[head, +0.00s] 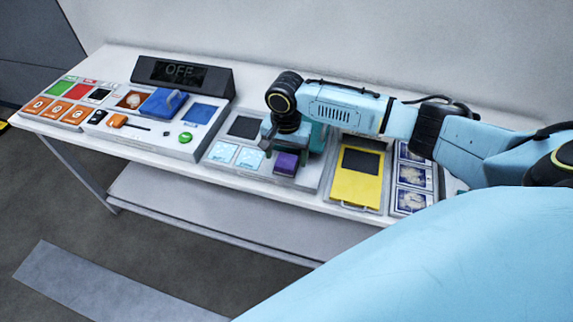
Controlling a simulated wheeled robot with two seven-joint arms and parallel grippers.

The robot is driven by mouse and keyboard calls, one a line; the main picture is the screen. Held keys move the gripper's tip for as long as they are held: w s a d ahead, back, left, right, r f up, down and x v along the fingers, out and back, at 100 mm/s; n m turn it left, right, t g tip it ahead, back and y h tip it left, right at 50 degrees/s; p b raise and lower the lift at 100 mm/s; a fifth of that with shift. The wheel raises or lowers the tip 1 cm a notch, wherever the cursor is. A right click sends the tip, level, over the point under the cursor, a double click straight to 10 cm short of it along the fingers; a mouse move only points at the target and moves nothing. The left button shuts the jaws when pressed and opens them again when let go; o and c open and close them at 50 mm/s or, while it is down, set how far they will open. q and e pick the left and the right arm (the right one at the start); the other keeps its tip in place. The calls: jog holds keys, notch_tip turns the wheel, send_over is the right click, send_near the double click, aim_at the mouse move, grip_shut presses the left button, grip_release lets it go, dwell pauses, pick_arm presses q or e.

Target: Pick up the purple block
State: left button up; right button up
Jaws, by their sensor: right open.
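The purple block (286,163) sits on a grey panel near the front edge of the white table. My right gripper (280,150) is directly above and behind it, pointing down, with its jaws open. One finger shows just left of the block; I cannot tell from this view whether the fingers reach around it. The far side of the block is partly hidden by the gripper. My left gripper does not show.
Light-blue tiles (236,156) lie left of the block. A yellow clipboard-like panel (356,190) and picture cards (412,175) lie right.

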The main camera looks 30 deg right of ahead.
aim_at(285, 164)
jog(key=f, duration=0.3)
jog(key=shift+w+f, duration=0.25)
jog(key=shift+c, duration=0.2)
jog(key=c, duration=1.1)
notch_tip(285, 164, up, 10)
jog(key=shift+r+p, duration=0.1)
jog(key=shift+p, duration=0.45)
